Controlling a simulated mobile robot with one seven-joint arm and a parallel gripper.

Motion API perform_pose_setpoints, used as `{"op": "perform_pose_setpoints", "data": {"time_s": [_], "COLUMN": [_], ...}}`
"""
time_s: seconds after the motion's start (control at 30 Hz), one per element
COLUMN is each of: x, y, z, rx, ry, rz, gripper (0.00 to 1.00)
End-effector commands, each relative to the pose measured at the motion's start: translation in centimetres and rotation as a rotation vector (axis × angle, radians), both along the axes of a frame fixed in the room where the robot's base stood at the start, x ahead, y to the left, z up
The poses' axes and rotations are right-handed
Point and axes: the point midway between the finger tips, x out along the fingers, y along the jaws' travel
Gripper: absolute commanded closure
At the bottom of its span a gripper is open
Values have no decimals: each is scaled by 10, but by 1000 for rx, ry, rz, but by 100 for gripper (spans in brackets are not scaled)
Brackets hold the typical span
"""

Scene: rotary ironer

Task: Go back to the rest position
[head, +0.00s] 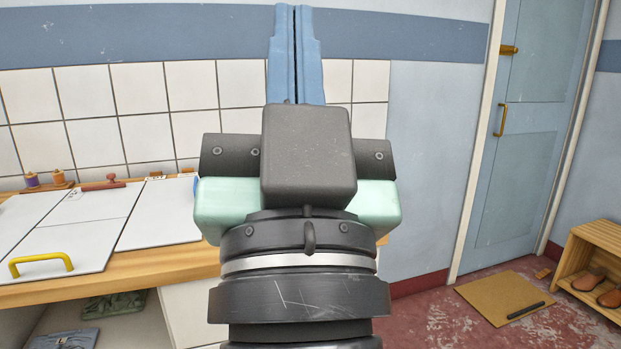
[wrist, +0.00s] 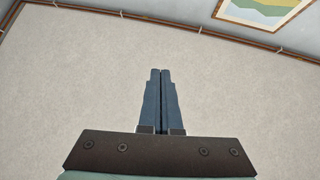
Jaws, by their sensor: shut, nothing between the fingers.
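My gripper (head: 295,12) stands upright in the middle of the head view, its two blue fingers pointing up. The fingers are shut against each other with nothing between them. In the wrist view my gripper (wrist: 160,75) also shows shut and empty, against a plain pale surface. My wrist and gripper body hide part of the counter and tiled wall behind.
A wooden counter (head: 150,268) at left carries white panels, a yellow handle (head: 40,262) and small tools. A blue door (head: 520,150) stands at right. A brown mat (head: 500,297) and a wooden shoe rack (head: 600,260) are on the red floor. The wrist view shows a framed picture (wrist: 262,10).

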Motion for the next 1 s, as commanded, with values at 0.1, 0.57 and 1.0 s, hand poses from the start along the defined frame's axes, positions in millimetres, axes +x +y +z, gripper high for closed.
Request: {"op": "perform_pose_setpoints", "data": {"time_s": [0.1,0.57,1.0], "x": [-24,-22,-21], "y": [-11,-10,-10], "z": [49,187,251], "rx": [-73,-69,-69], "ry": [-52,-48,-47], "rz": [-140,-130,-128], "gripper": [100,100,100]}}
